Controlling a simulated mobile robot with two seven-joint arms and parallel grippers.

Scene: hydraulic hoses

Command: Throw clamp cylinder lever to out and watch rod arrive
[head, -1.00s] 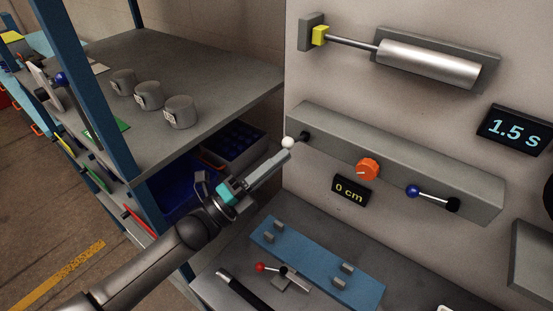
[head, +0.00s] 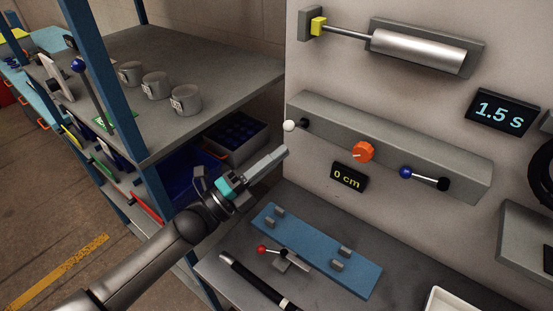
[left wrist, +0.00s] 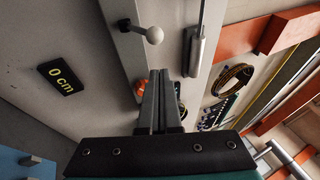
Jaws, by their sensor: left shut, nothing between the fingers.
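A grey valve bar (head: 330,122) on the wall carries a white-ball lever (head: 289,126) at its left end, an orange knob (head: 363,151) and a blue-ball lever (head: 406,173). Above it a silver cylinder (head: 415,52) has its rod (head: 346,34) out, reaching a yellow block (head: 318,26). My left gripper (head: 284,152) is shut and empty, just below the white ball and apart from it. In the left wrist view the white ball (left wrist: 155,35) shows beyond the fingertips (left wrist: 160,72). My right gripper is out of view.
A "0 cm" display (head: 347,177) and a "1.5 s" display (head: 502,111) hang on the wall. Below lie a blue plate (head: 320,250), a red-ball lever (head: 262,249) and a black hose (head: 250,278). A shelf (head: 200,60) with grey cups stands left.

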